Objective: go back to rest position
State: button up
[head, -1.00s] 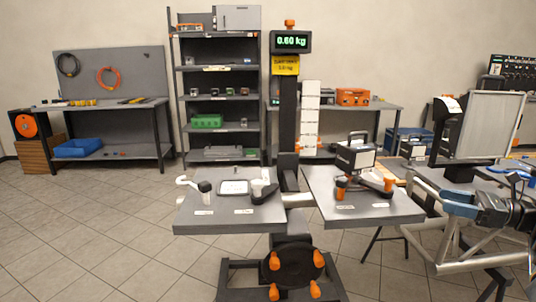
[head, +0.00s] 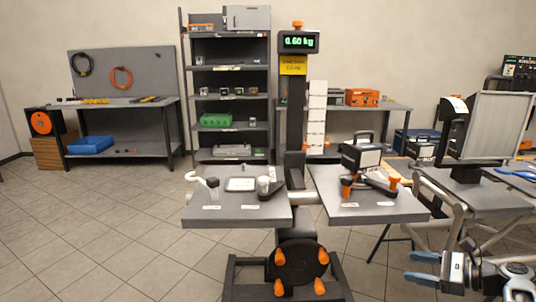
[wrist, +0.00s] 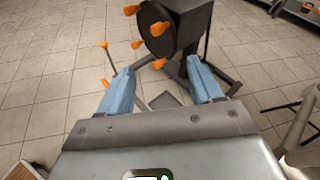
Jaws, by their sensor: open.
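My gripper (head: 422,268) is at the lower right of the head view, low in front of the right-hand table. Its two blue fingers are apart with nothing between them. In the wrist view the blue fingers (wrist: 162,92) point over the tiled floor toward the foot of the weighing stand (wrist: 180,25). The stand shows in the middle of the head view, with a grey left plate (head: 235,213) and a grey right plate (head: 365,207). Its display (head: 298,42) reads 0.60 kg.
A boxy device with a handle (head: 361,153) is on the right plate; a small tray (head: 241,184) is on the left plate. A table with an upright panel (head: 500,125) stands at the right. The floor (head: 110,225) at the left is clear.

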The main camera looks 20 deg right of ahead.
jog(key=s+a+f+n+g+h, duration=0.25)
jog(key=s+a+f, duration=0.25)
jog(key=a+f, duration=0.35)
jog(key=s+a+f+n+g+h, duration=0.1)
jog(key=s+a+f+n+h, duration=0.2)
jog(key=s+a+f, duration=0.45)
jog(key=s+a+f+n+h, duration=0.2)
jog(key=s+a+n, duration=0.3)
jog(key=s+a, duration=0.15)
jog(key=s+a+r+n+t+h, duration=0.1)
jog(key=s+a+r+n, duration=0.7)
jog(key=s+r, duration=0.15)
jog(key=s+a+r+n+t+y, duration=0.1)
jog(key=s+a+r+n+t, duration=0.1)
jog(key=r, duration=0.8)
jog(key=s+a+r+n+t, duration=0.2)
jog(key=s+a+r+n, duration=0.2)
jog(key=r, duration=0.6)
jog(key=s+n, duration=0.2)
jog(key=n, duration=0.1)
jog(key=shift+a+n+y, duration=0.3)
jog(key=shift+n+y, duration=0.05)
jog(key=shift+s+t, duration=0.1)
jog(key=shift+t, duration=0.15)
